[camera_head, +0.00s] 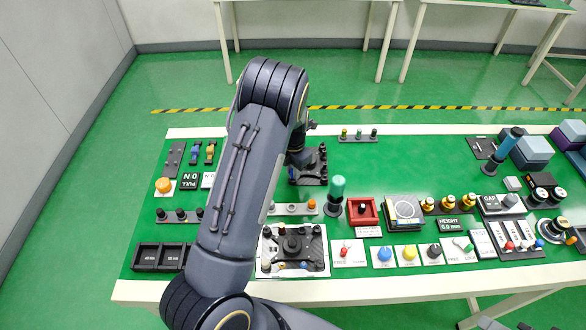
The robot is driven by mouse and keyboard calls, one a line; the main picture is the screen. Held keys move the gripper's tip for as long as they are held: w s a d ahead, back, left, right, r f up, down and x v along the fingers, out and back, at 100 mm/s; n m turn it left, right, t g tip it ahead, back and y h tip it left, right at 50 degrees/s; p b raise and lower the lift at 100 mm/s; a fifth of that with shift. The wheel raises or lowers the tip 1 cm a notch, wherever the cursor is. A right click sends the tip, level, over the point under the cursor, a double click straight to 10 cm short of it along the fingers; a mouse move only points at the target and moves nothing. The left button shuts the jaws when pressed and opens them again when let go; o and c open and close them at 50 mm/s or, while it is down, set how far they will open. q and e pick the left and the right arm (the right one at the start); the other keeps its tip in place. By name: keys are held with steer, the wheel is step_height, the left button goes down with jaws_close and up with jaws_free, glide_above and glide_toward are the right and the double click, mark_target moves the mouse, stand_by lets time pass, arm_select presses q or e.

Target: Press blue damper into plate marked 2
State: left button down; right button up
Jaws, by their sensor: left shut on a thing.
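My left arm rises from the bottom, bends at the top and comes down behind itself. Its gripper (297,160) is partly hidden by the arm and sits low over the left side of a black plate (318,165) at the middle back of the table. The gripper is shut on a small blue thing, seemingly the blue damper (292,173), of which only a sliver shows. I cannot tell whether it touches the plate. No mark 2 is readable on any plate. A second black plate assembly (315,252) lies on a white base at the front. My right gripper is out of view.
Small blue (196,149) and yellow (210,150) pieces stand at the back left. A green-topped cylinder (337,188), a red square frame (363,211) and several coloured knobs lie right of my arm. Black bins (146,256) sit front left. Bare green mat (420,165) lies at the back right.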

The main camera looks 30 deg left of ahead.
arm_select(q)
steer(key=shift+f+b, duration=0.35)
steer(key=shift+f, duration=0.2)
steer(key=c, duration=1.2)
jaws_free()
steer(key=shift+c, duration=0.2)
step_height(320, 180, up, 6)
steer(key=shift+r+b, duration=0.25)
steer(key=shift+b, duration=0.1)
steer(key=shift+r, duration=0.65)
